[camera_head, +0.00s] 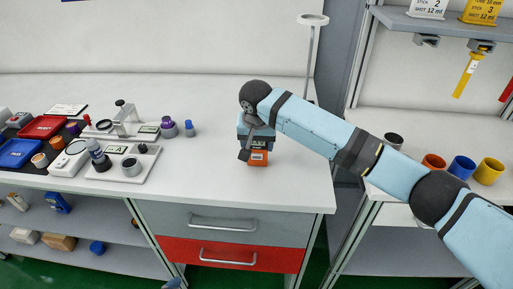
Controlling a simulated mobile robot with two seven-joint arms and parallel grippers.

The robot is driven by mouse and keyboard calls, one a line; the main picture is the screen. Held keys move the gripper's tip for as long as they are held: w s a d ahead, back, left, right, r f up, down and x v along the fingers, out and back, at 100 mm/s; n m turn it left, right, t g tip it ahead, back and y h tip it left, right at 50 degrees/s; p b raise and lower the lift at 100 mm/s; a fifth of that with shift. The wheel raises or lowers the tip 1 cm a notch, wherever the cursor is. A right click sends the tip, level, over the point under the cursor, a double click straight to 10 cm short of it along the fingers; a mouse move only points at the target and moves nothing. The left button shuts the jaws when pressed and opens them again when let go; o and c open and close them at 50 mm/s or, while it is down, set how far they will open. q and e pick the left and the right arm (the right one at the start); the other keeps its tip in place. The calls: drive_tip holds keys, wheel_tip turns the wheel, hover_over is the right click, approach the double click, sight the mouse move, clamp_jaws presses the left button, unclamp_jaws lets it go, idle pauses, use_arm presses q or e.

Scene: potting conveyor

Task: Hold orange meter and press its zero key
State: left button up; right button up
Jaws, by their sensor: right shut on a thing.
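The orange meter (258,158) stands near the front right of the white table. Its lower front shows orange with a pale label, and a dark display shows above that. My right gripper (248,146) comes down over the meter from above and is shut on it. The gripper and wrist cover much of the meter's upper part, and I cannot make out the zero key. The meter looks upright and at table height; whether it touches the table is unclear. My left gripper is not in view.
A grey tray marked A (153,166) with small parts stands left on the table. Red (42,127) and blue (17,152) trays lie farther left. A ring-topped stand (310,55) rises behind the meter. Several coloured cups, one yellow (489,171), stand on the right bench. Table between tray and meter is clear.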

idle(0.3)
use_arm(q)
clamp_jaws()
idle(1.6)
